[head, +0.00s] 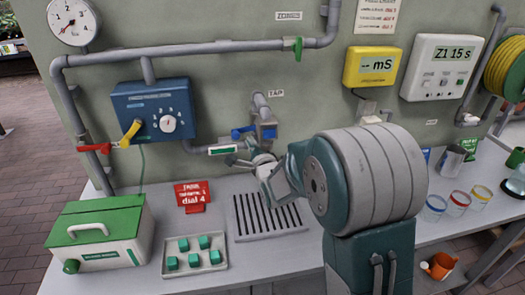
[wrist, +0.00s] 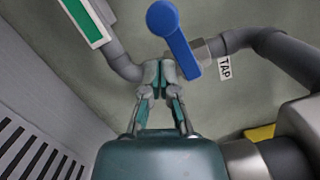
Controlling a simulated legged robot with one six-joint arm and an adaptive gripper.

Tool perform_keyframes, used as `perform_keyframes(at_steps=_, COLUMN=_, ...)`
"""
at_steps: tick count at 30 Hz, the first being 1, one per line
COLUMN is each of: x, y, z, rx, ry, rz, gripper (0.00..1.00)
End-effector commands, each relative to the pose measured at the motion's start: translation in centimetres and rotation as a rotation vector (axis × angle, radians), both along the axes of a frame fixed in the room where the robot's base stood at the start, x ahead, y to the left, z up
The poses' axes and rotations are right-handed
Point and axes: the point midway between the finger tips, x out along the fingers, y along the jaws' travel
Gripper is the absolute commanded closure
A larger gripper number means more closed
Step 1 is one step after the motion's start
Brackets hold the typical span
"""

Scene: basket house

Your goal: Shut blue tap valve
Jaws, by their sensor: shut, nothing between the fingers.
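The blue tap valve (head: 243,131) sits on the grey wall pipe by the TAP label (head: 276,93), above the slotted drain grate. In the head view my gripper (head: 236,160) is just below the valve, partly hidden by my arm.
A slotted drain grate (head: 270,228) lies on the bench below. A blue box with a dial (head: 155,110) and a red-handled valve (head: 105,147) are to the left. A green-handled valve (head: 298,48) is above. Glass jars (head: 458,203) stand at the right.

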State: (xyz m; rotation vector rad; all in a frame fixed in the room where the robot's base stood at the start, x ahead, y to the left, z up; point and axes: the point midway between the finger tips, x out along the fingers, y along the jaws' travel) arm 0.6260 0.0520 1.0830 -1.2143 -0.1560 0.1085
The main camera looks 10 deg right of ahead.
Motion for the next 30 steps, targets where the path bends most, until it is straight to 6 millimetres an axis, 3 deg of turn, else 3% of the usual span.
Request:
perform_keyframes(at_steps=4, x=0.1, y=1.3, z=0.4, rx=0.001, ry=0.001, rz=-0.001, gripper=1.00)
perform_keyframes(at_steps=30, x=0.2, y=2.7, z=1.9, rx=0.073, ry=-0.006, rz=0.001, gripper=1.00)
